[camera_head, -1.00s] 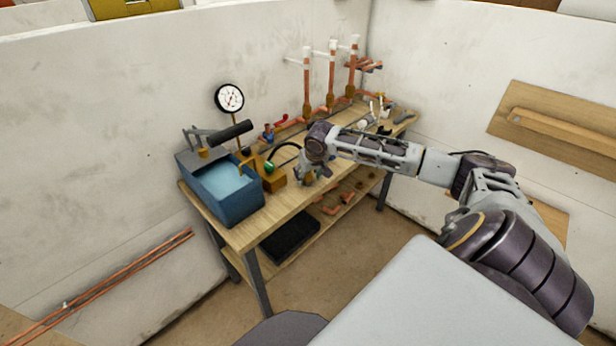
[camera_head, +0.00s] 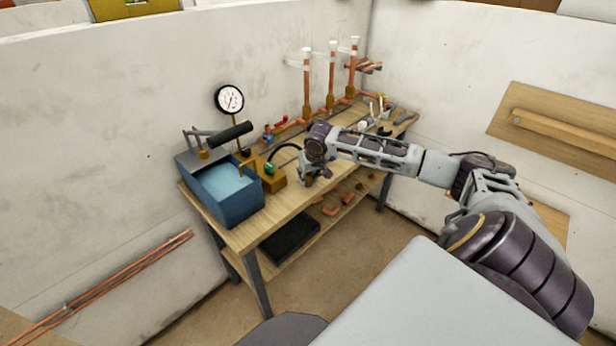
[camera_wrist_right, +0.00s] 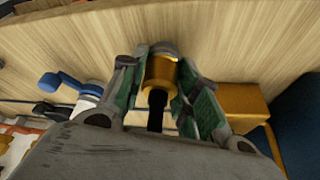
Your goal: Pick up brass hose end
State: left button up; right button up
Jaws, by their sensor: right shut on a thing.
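The brass hose end (camera_wrist_right: 160,75) is a short gold cylinder with a black hose below it in the right wrist view. My right gripper (camera_wrist_right: 163,80) has its two green-padded fingers on either side of it and is shut on it. In the head view, my right gripper (camera_head: 312,172) is over the front part of the wooden bench (camera_head: 243,233), beside a brass block, and hides most of the hose end. A black hose (camera_head: 284,146) arcs from near the block toward the gripper. My left gripper is not in view.
A blue water tank (camera_head: 230,203) with a pump handle and a pressure gauge (camera_head: 229,98) stands left of the gripper. The brass block (camera_head: 273,181) is close beside it. Upright copper pipes (camera_head: 331,85) and tools stand behind. The bench's front edge is close.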

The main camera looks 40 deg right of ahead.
notch_tip(320, 180, up, 9)
jog(key=shift+f+p, duration=0.1)
jog(key=shift+p, duration=0.2)
jog(key=shift+r, duration=0.55)
jog(key=shift+r+p, duration=0.3)
jog(key=shift+r, duration=0.15)
pick_arm(q)
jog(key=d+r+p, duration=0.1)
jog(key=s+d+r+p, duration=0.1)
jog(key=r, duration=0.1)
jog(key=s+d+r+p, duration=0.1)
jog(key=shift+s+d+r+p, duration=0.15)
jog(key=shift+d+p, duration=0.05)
jog(key=shift+p, duration=0.1)
pick_arm(e)
notch_tip(320, 180, up, 3)
jog(key=shift+f, duration=0.2)
dwell(0.4)
